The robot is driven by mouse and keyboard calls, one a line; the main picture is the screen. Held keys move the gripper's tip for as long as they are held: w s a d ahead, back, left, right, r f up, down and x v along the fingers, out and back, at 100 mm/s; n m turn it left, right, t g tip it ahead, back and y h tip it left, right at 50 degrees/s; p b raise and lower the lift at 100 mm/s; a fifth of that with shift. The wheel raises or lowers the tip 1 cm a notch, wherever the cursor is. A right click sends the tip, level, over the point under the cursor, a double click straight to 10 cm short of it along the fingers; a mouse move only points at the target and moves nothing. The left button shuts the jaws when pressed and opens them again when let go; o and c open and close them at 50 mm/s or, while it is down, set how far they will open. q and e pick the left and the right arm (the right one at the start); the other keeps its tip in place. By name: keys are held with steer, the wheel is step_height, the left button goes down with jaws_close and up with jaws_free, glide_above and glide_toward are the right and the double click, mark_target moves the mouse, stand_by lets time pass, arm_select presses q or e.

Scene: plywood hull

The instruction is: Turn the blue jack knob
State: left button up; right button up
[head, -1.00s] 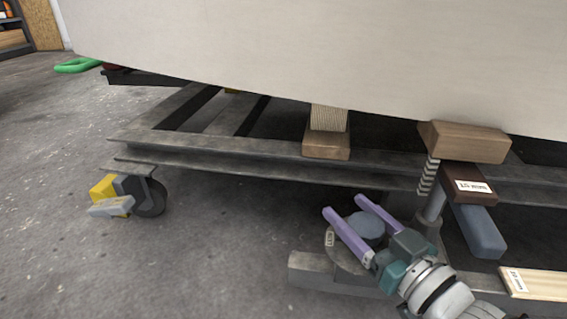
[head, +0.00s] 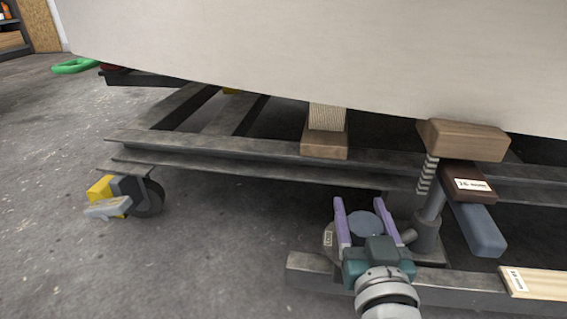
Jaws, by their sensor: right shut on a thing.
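The blue jack knob (head: 365,224) is a round blue disc low in the middle right of the head view, beside the grey jack body (head: 426,236). My right gripper (head: 359,204) has its two purple fingers on either side of the knob and is shut on it. The gripper comes from below, its fingers pointing up the picture. Part of the knob is hidden behind the fingers and the teal gripper body. A grey rounded part with a small label (head: 329,240) shows just left of the fingers. My left gripper is not in view.
The jack's threaded rod (head: 428,174) stands under a wooden block (head: 463,141) against the pale hull (head: 300,50). A dark labelled block (head: 468,183) and a blue-grey bar (head: 480,229) are close right. A steel beam (head: 240,155) crosses behind. Bare floor (head: 200,265) lies left.

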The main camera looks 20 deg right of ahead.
steer(key=shift+s+d+m+g+h, duration=0.1)
steer(key=shift+m+g+h, duration=0.6)
steer(key=shift+h, duration=0.4)
steer(key=o, duration=1.4)
steer(key=shift+s, duration=0.15)
steer(key=shift+c, duration=0.2)
steer(key=shift+d, duration=0.1)
